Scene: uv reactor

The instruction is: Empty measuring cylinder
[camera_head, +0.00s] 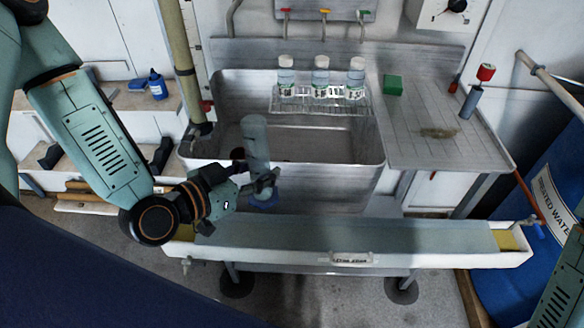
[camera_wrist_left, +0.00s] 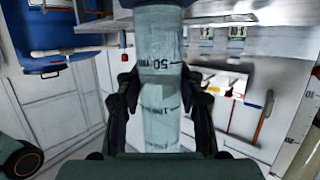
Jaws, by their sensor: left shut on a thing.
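The measuring cylinder (camera_head: 256,140) is a clear, greyish tube with a blue base (camera_head: 263,202). It stands nearly upright, leaning slightly. My left gripper (camera_head: 266,184) is shut around its lower part. In the left wrist view the cylinder (camera_wrist_left: 160,85) runs between the two dark fingers, and printed scale marks show on its wall. I cannot tell how much liquid is in it. In the head view it appears in front of the sink (camera_head: 340,175), with its top overlapping the sink opening. My right gripper is out of view; only part of my right arm shows at the lower right.
A long trough (camera_head: 440,260) with a label crosses in front of the sink. Several capped bottles, including one at the right (camera_head: 355,78), stand on a wire rack (camera_head: 365,105) in the sink's back. A ribbed drainboard (camera_head: 425,150) holds a green box (camera_head: 393,85). A blue barrel (camera_head: 545,240) stands right.

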